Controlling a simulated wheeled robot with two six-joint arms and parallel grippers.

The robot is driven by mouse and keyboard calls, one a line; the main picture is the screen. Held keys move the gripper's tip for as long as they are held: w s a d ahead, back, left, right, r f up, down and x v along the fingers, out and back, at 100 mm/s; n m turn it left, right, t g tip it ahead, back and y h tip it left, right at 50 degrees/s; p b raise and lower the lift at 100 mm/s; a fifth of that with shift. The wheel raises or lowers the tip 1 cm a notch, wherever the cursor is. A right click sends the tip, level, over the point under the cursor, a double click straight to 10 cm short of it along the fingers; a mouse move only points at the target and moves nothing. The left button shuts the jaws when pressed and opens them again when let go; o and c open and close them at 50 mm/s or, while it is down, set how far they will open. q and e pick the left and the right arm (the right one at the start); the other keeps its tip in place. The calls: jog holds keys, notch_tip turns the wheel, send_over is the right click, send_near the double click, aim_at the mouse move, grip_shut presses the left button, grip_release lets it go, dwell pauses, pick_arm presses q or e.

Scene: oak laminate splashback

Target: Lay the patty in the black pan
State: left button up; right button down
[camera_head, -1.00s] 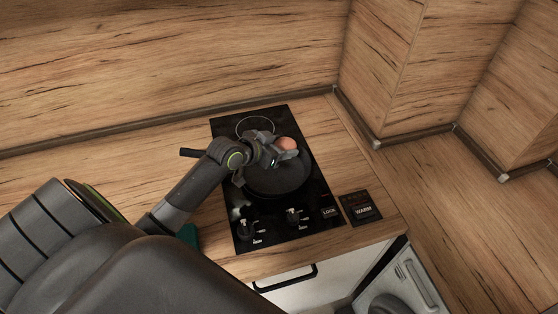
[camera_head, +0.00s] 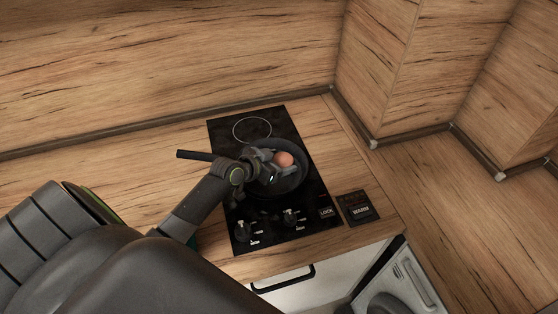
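The black pan (camera_head: 289,185) sits on the black glass hob, with its handle (camera_head: 193,155) pointing left. The patty (camera_head: 283,159) is a small round reddish-brown piece at my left gripper's fingertips, over the far inside part of the pan. My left gripper (camera_head: 277,167) reaches in from the left over the pan and appears shut on the patty. The fingers hide part of the patty and pan. I cannot tell whether the patty touches the pan floor. My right gripper is not in view.
The hob (camera_head: 318,208) has knobs at its front and an empty ring (camera_head: 252,130) behind the pan. A small dark WARM panel (camera_head: 358,207) lies to its right. Wooden walls stand behind and right.

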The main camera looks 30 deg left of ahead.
pick_arm(q)
jog(key=shift+o, duration=0.7)
jog(key=shift+r, duration=0.2)
jog(key=shift+s+a, duration=0.1)
jog(key=shift+s, duration=0.15)
jog(key=v, duration=1.1)
jog(key=shift+s+r+b, duration=0.2)
jog(key=shift+b, duration=0.15)
